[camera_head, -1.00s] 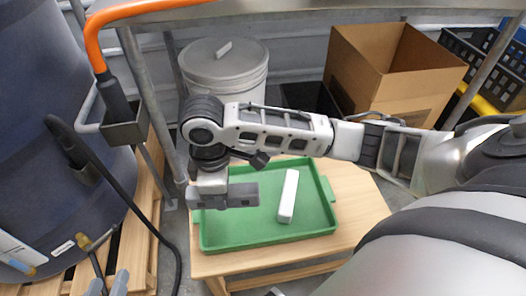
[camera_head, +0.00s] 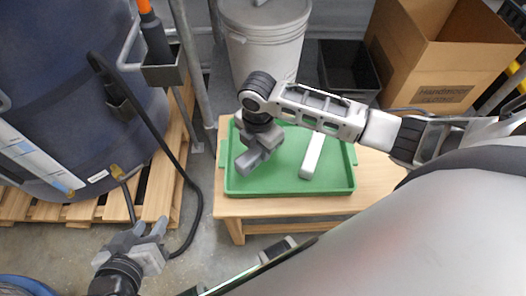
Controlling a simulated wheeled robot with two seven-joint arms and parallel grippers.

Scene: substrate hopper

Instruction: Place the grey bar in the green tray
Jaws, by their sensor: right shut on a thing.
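The green tray (camera_head: 290,190) lies on a low wooden table. My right gripper (camera_head: 264,146) is over the left part of the tray, pointing down, shut on the grey bar (camera_head: 250,161). The bar is slanted and partly covered by the gripper. I cannot tell whether it touches the tray floor. A white bar (camera_head: 312,156) lies in the tray to the right, apart from the gripper. My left gripper (camera_head: 147,233) is open and empty at the lower left, above the floor and away from the table.
A white bucket (camera_head: 265,45) stands behind the table, with a black bin (camera_head: 347,70) and a cardboard box (camera_head: 440,60) to its right. A large dark blue drum (camera_head: 70,90) on a wooden pallet (camera_head: 160,200) fills the left. A black hose hangs near it.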

